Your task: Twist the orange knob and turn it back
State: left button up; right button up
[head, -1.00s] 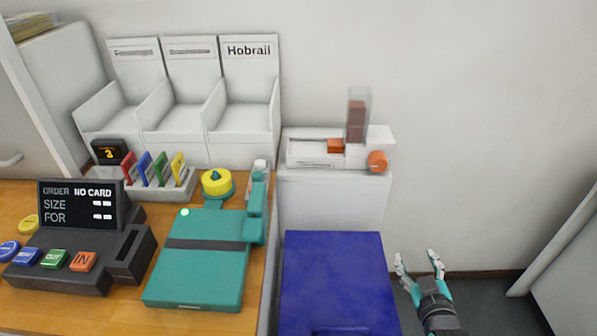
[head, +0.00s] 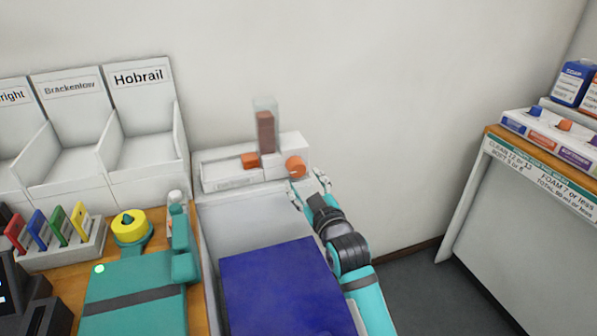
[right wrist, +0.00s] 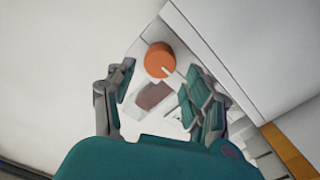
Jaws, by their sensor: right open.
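The orange knob (head: 296,167) is on the right front of a white dispenser (head: 225,175) against the wall. The dispenser has a clear upright tube (head: 265,125) with brown pieces inside and an orange block (head: 250,160) at its foot. My right gripper (head: 309,185) is open and empty, just below and right of the knob. In the right wrist view the knob (right wrist: 160,61) lies ahead, beyond the open fingers (right wrist: 155,85), with a pale pointer mark on its edge. No contact with the knob shows. My left gripper is not in view.
A shelf unit (head: 530,190) stands far right.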

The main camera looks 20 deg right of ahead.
aim_at(299, 172)
jog(key=w, duration=0.5)
jog(key=shift+w+a, duration=0.1)
jog(key=c, duration=0.9)
